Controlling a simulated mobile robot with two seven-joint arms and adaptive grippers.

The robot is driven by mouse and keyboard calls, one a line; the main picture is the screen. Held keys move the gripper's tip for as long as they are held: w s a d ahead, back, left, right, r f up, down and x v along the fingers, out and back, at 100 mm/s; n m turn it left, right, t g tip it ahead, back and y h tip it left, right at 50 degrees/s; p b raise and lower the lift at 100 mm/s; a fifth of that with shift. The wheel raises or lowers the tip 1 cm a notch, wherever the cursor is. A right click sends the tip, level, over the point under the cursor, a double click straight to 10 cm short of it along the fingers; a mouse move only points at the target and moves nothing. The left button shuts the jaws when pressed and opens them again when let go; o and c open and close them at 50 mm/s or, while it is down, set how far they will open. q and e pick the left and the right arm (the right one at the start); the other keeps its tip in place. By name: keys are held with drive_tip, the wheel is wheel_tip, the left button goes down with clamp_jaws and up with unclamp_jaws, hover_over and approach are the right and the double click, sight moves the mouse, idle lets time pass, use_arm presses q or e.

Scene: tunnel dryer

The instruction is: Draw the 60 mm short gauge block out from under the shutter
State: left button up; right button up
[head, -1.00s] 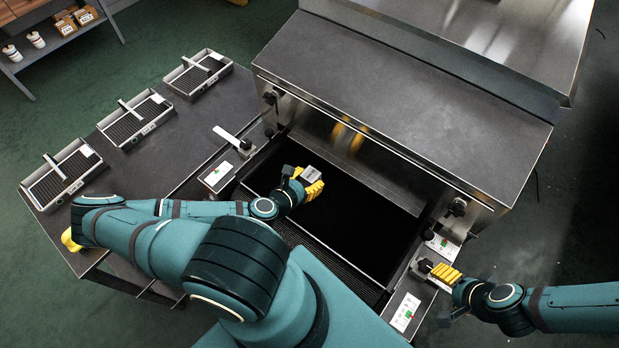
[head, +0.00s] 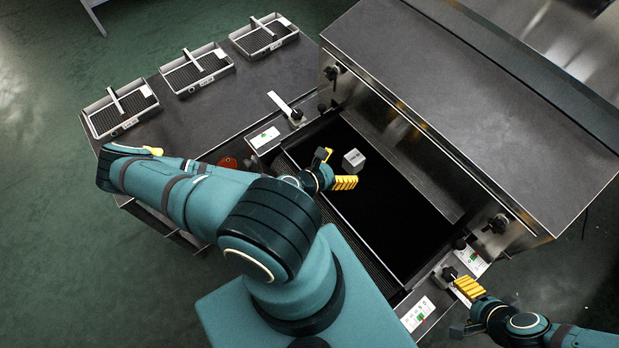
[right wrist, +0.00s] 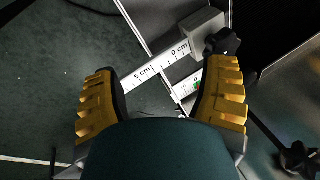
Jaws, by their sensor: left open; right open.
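A small grey metal block (head: 354,161), which looks like the gauge block, stands on the black belt (head: 385,205) in front of the shutter (head: 420,165). Its marking is too small to read. My left gripper (head: 339,168) is open just left of the block, its yellow fingers apart from it as far as I can tell. My right gripper (head: 469,290) is open at the near right corner of the machine. In the right wrist view its fingers (right wrist: 163,75) are spread either side of a white centimetre scale (right wrist: 155,68), holding nothing.
A dark knob (right wrist: 222,43) and grey block (right wrist: 203,30) sit at the scale's zero end. Another white scale (head: 280,103) is at the far left corner. Several slotted trays (head: 195,70) line the side table (head: 225,110). The hood (head: 470,100) overhangs the belt's far side.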

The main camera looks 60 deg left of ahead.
use_arm(q)
drive_tip(key=s, duration=0.4)
drive_tip(key=s+d, duration=0.1)
drive_tip(key=s, duration=0.7)
drive_tip(key=shift+s+d+r, duration=0.15)
drive_tip(key=shift+s+d, duration=0.05)
drive_tip(key=shift+s, duration=0.1)
